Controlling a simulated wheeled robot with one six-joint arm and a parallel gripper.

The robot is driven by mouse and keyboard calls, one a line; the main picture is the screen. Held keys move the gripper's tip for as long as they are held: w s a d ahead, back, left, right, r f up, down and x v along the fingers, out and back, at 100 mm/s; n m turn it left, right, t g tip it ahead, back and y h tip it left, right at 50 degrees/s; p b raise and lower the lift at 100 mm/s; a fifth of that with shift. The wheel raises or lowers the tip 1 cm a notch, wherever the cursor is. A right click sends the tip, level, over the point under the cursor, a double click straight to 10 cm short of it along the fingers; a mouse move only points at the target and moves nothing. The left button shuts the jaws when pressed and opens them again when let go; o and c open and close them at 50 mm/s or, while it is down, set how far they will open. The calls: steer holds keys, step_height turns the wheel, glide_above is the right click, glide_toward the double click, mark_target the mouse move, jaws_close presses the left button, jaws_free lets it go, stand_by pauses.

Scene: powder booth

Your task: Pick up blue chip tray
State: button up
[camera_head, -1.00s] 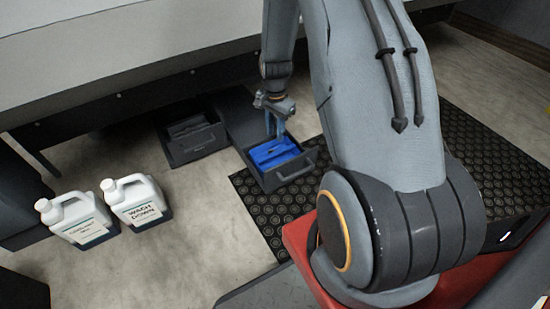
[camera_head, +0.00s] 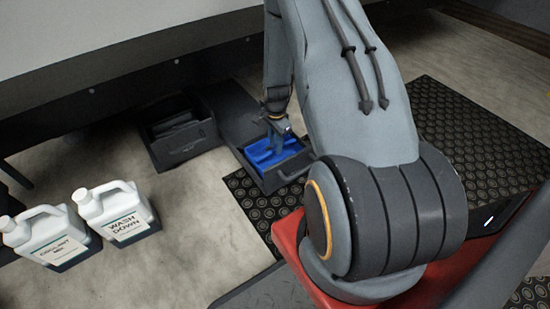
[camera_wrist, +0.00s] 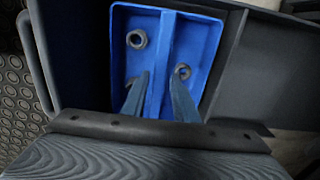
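The blue chip tray (camera_head: 263,158) sits in a pulled-out dark drawer (camera_head: 270,183). In the wrist view the tray (camera_wrist: 205,38) has two compartments split by a raised central divider (camera_wrist: 165,50). My gripper (camera_head: 277,148) reaches down into the tray. In the wrist view my gripper's two fingers (camera_wrist: 159,82) stand apart, one on each side of the divider, with a gap showing between them. A grey ring (camera_wrist: 137,39) lies in the left compartment and another ring (camera_wrist: 183,71) lies by the right finger. The fingers' lower parts are hidden behind the wrist edge.
A second dark open bin (camera_head: 184,143) stands left of the drawer. Two white jugs, one labelled coolant mix (camera_head: 50,238) and one labelled wash down (camera_head: 117,215), stand on the floor at left. A black studded mat (camera_head: 262,205) lies in front. The drawer handle (camera_head: 299,170) sticks out.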

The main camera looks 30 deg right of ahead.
mark_target(276, 155)
step_height(276, 155, down, 4)
steer(key=shift+r+b, duration=0.1)
steer(key=shift+b, duration=0.9)
jaws_close()
